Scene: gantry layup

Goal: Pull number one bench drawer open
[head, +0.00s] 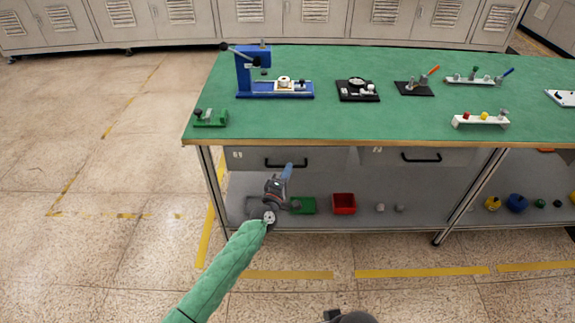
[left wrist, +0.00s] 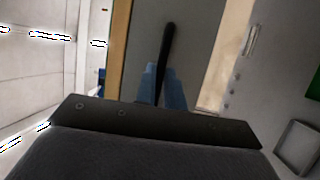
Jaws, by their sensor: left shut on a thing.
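The number one drawer (head: 252,160) is a grey front under the left end of the green-topped bench, with a small number mark at its left. It looks level with the bench front. Its black bar handle (head: 272,163) runs across the middle. My left gripper (head: 288,170) is at the right part of this handle, with blue fingers. In the left wrist view the handle (left wrist: 166,50) passes between the blue fingers (left wrist: 162,88), which are shut on it. The fingers hide part of the handle.
The number two drawer (head: 400,157) is to the right with its own handle. Below, a shelf holds a red bin (head: 343,203) and a green block (head: 303,205). A blue press (head: 262,75) and several fixtures stand on the benchtop. The floor in front is clear.

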